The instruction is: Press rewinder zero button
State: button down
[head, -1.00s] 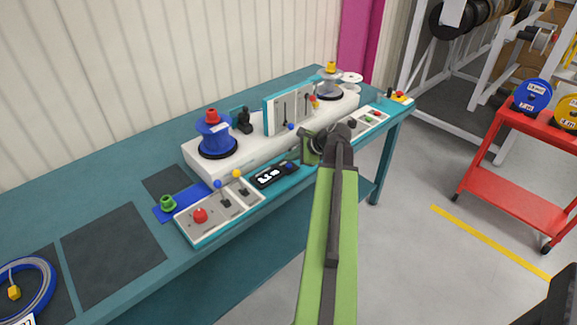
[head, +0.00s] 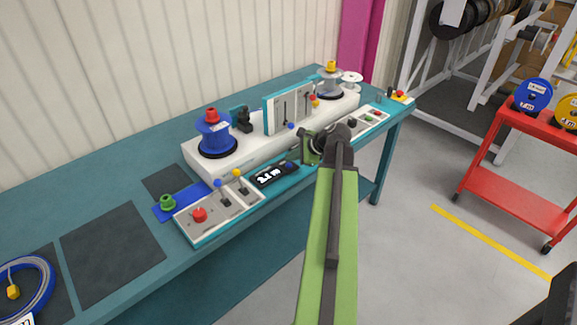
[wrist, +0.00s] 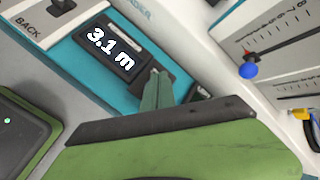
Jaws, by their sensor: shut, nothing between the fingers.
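The rewinder (head: 240,140) is a long white unit on the teal bench, with a blue reel (head: 213,138) at its left. Its black display (head: 272,175) sits on the front teal strip; in the wrist view the display (wrist: 110,48) reads 3.1 m. A small blue button (head: 290,165) shows at the display's right end in the head view. In the wrist view the green fingers cover the spot beside the display, so the button is hidden there. My gripper (wrist: 157,80) is shut and empty, close to the display's edge; I cannot tell whether it touches the button.
A lever panel with a red button (head: 200,215) lies left of the display. An upright scale plate (head: 290,108) with a blue-knobbed slider (wrist: 248,70) stands behind. Another button box (head: 368,120) is to the right. A red cart (head: 520,170) stands farther right.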

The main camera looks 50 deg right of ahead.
aim_at(291, 165)
jog(key=shift+f+b, duration=0.5)
jog(key=shift+f, duration=0.15)
dwell(0.5)
jog(key=shift+r, duration=0.15)
jog(key=shift+r+p, duration=0.75)
jog(key=shift+p, duration=0.15)
notch_tip(291, 165, up, 5)
jog(key=p, duration=0.5)
jog(key=shift+r, duration=0.1)
jog(key=shift+s+f, duration=0.1)
jog(key=shift+f, duration=0.1)
dwell(0.3)
